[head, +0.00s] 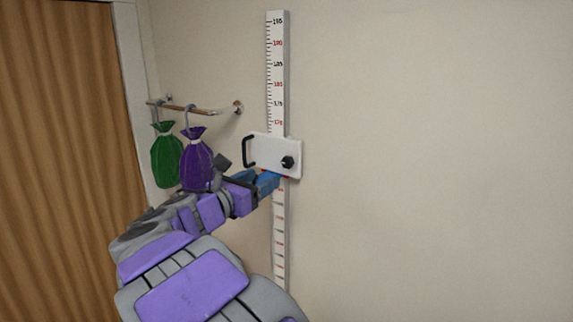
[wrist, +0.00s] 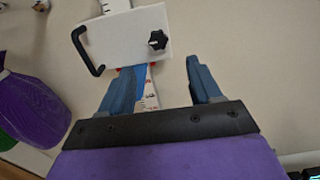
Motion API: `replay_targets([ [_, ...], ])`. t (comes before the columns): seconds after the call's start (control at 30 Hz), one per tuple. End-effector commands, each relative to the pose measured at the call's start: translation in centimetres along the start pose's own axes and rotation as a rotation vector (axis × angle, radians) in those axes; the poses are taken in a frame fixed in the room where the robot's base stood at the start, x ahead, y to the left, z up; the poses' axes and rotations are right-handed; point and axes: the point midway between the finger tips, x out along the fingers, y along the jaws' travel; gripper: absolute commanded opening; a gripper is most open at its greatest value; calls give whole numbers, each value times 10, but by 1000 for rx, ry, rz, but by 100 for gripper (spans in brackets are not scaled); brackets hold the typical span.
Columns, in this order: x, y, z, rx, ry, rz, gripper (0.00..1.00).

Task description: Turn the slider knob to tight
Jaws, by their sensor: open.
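The white slider (head: 270,153) sits on the vertical ruler on the wall, with a black handle (head: 248,151) on its left and a black knob (head: 288,162) at its lower right. In the wrist view the slider plate (wrist: 122,44), the handle (wrist: 84,50) and the star-shaped knob (wrist: 157,40) are all visible. My gripper (wrist: 160,75) is open and empty, with its blue fingers apart and below the knob. In the head view my gripper (head: 267,181) is just below the slider's lower edge. Which way the knob is set cannot be read.
The ruler (head: 277,75) runs up and down the beige wall. A rail (head: 190,109) to the left carries a green bag (head: 166,160) and a purple bag (head: 197,165). A wooden panel (head: 60,160) stands at far left. The wall to the right is clear.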

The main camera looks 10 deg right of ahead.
Motion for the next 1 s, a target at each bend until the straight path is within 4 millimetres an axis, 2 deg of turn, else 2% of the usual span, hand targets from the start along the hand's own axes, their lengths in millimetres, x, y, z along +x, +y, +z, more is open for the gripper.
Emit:
replay_targets([
  [0.3, 62, 1, 0, 1, 1, 1, 64],
  [0.5, 95, -2, 0, 1, 3, -1, 64],
  [0.7, 110, -2, 0, 1, 1, 0, 64],
  [1.0, 110, 0, 0, 0, 0, 1, 64],
])
